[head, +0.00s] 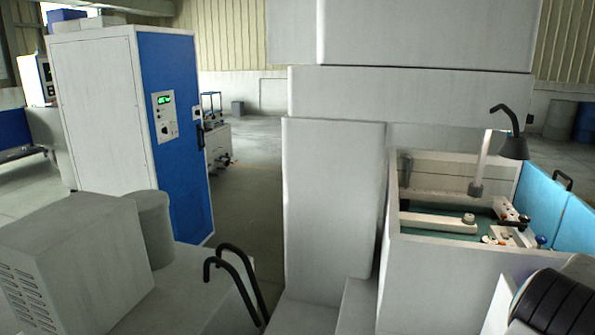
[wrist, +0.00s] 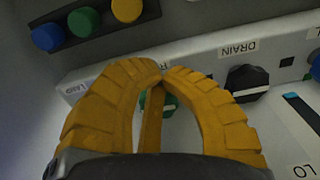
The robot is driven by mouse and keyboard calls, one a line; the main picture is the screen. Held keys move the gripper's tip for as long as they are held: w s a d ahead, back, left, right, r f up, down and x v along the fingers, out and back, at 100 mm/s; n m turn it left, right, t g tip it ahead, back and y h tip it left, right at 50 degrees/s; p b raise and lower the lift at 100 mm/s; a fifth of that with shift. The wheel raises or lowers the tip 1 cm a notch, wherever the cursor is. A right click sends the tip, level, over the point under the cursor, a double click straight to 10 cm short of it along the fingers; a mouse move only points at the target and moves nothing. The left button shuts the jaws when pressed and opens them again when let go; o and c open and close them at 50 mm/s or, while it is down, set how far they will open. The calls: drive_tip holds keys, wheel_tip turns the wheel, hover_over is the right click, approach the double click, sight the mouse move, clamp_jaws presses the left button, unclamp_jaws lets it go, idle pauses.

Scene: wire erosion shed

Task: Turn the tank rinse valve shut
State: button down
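In the wrist view my gripper (wrist: 161,74) has yellow ribbed fingers whose tips come together, with no clear gap between them. A green knob (wrist: 167,104) shows in part behind the fingers, on a light panel; its label is hidden. I cannot tell whether the fingers touch it. To its right is a black knob (wrist: 247,82) under a label reading DRAIN (wrist: 239,48). No label naming the rinse valve is readable. In the head view the open work tank (head: 440,252) stands at the right, with small knobs and fittings inside; my gripper cannot be made out there.
In the wrist view a dark strip carries a blue button (wrist: 46,37), a green button (wrist: 83,21) and a yellow button (wrist: 126,9). In the head view a black lamp (head: 513,146) hangs over the tank.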

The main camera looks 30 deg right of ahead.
drive_tip(key=shift+a+f+p, duration=0.1)
drive_tip(key=shift+p, duration=0.25)
drive_tip(key=shift+r+p, duration=0.5)
drive_tip(key=shift+r, duration=0.05)
wheel_tip(320, 180, up, 5)
drive_tip(key=p, duration=0.4)
drive_tip(key=shift+s, duration=0.1)
